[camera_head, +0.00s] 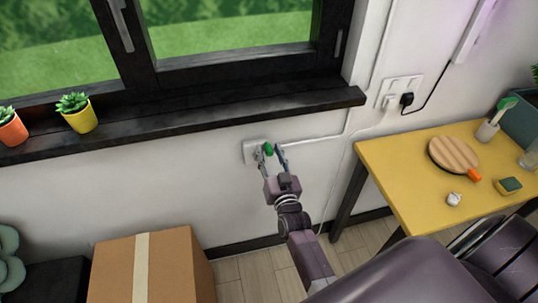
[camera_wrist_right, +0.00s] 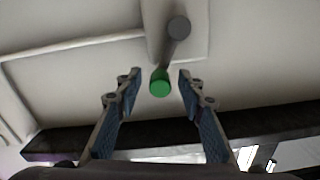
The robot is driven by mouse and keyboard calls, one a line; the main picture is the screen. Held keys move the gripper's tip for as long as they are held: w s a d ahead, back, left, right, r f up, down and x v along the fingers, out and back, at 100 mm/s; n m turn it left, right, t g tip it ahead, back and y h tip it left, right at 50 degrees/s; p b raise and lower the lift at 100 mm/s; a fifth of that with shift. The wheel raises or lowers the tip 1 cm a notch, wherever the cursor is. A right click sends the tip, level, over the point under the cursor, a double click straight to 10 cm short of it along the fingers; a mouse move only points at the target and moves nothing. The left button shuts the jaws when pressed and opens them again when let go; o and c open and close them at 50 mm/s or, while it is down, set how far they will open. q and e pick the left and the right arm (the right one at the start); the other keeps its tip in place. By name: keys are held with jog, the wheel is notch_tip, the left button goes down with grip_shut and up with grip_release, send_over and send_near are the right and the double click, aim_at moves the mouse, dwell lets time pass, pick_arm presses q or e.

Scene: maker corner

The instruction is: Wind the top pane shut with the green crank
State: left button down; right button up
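The crank is on a white wall plate (camera_head: 252,152) below the window sill. Its green knob (camera_head: 268,149) shows at my right gripper's fingertips (camera_head: 269,154). In the right wrist view the green knob (camera_wrist_right: 160,83) sits between and slightly beyond the two spread fingertips (camera_wrist_right: 160,76), with a visible gap on each side. A grey round hub (camera_wrist_right: 179,27) and its arm show behind the knob. My right gripper is open and holds nothing. The lower part of the dark-framed window (camera_head: 230,70) is visible; I cannot see the top pane. My left gripper is out of view.
The black sill (camera_head: 200,117) juts out above the crank, with an orange pot (camera_head: 12,130) and a yellow pot (camera_head: 80,117) at left. A cardboard box (camera_head: 180,265) stands below left. A yellow table (camera_head: 400,170) with small items stands at right.

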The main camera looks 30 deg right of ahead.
jog(key=shift+w+d, duration=0.1)
jog(key=shift+w, duration=0.25)
grip_shut()
